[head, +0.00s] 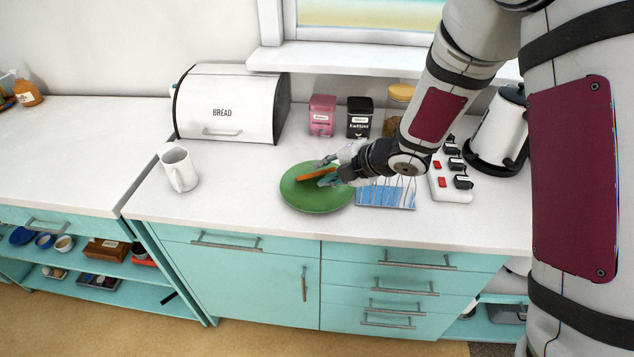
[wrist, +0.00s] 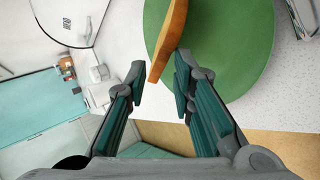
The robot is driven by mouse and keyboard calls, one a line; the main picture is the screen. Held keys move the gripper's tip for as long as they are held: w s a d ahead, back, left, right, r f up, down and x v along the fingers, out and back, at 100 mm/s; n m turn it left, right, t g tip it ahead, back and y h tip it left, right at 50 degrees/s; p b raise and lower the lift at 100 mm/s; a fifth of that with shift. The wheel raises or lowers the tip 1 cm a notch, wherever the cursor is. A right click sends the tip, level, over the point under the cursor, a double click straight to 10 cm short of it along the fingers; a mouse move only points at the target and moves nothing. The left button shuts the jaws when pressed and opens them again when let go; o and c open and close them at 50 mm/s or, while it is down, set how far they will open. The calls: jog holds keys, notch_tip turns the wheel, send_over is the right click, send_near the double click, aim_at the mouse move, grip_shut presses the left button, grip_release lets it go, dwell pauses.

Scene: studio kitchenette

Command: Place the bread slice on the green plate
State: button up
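The bread slice (head: 317,174) is orange-brown and shows over the green plate (head: 303,201) on the counter. In the wrist view the slice (wrist: 168,38) appears narrow, almost edge-on, with the plate (wrist: 234,50) behind it. My gripper (head: 327,171) is at the plate's right part, with a finger on each side of the slice. In the wrist view the fingertips of my gripper (wrist: 160,78) stand apart, with gaps visible between them and the slice's near end. I cannot tell whether the slice rests fully on the plate.
A blue-and-white striped item (head: 386,193) lies right of the plate, beside a power strip (head: 449,180) and a kettle (head: 499,132). A white mug (head: 179,169) and bread box (head: 226,104) stand left. Canisters (head: 322,116) line the back. The counter between mug and plate is clear.

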jog(key=p+v, duration=0.3)
jog(key=v, duration=0.3)
dwell(0.3)
notch_tip(320, 180, up, 8)
jog(key=s+d+p, duration=0.1)
jog(key=p, duration=0.3)
jog(key=shift+s+d, duration=0.25)
jog(key=shift+d, duration=0.15)
jog(key=shift+r, duration=0.1)
